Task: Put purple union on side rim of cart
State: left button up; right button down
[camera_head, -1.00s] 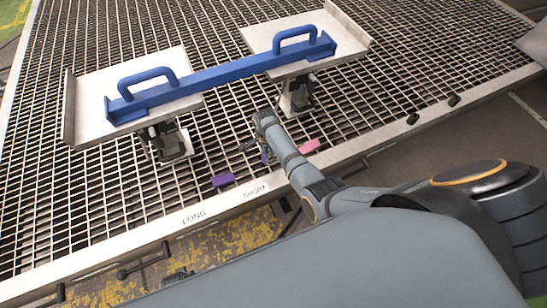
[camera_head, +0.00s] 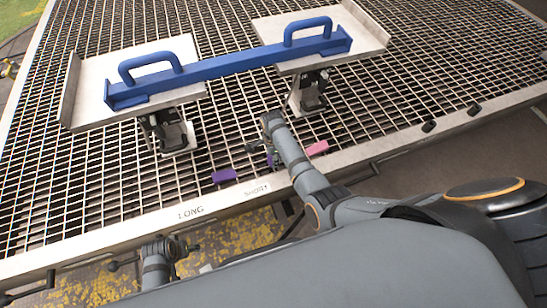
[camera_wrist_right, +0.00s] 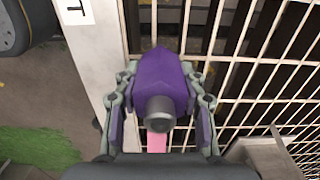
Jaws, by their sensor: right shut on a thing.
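The purple union (camera_wrist_right: 165,85), a faceted purple body with a grey cylindrical end, sits between the fingers of my right gripper (camera_wrist_right: 164,105) in the right wrist view. The fingers are shut on it from both sides. In the head view my right gripper (camera_head: 271,156) is low over the grating, just inside the near side rim of the cart (camera_head: 225,205); the union is mostly hidden there. The rim is a pale flat strip marked LONG and SHORT. My left gripper (camera_head: 188,248) shows small and dark in front of the rim; its jaws are unclear.
A purple block (camera_head: 224,176) lies by the rim, left of my right gripper. A pink block (camera_head: 317,148) lies to its right. A blue two-handled beam (camera_head: 230,67) rests on two raised plates behind. Open grating lies between.

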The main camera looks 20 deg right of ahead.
jog(key=shift+f, duration=0.1)
jog(key=shift+f, duration=0.2)
jog(key=c, duration=0.8)
grip_release()
pick_arm(q)
jog(key=shift+d+r, duration=0.1)
jog(key=shift+r, duration=0.15)
pick_arm(e)
jog(key=shift+o, duration=0.2)
jog(key=shift+r, duration=0.15)
jog(key=shift+r, duration=0.35)
notch_tip(320, 180, up, 10)
jog(key=p, duration=0.4)
jog(key=shift+r, duration=0.25)
jog(key=shift+r+p, duration=0.3)
jog(key=shift+r, duration=0.25)
pick_arm(q)
jog(key=s+a+f, duration=0.3)
jog(key=s+f, duration=0.3)
jog(key=f, duration=0.4)
jog(key=shift+s+a+y, duration=0.15)
jog(key=shift+s+y, duration=0.05)
jog(key=shift+y, duration=0.1)
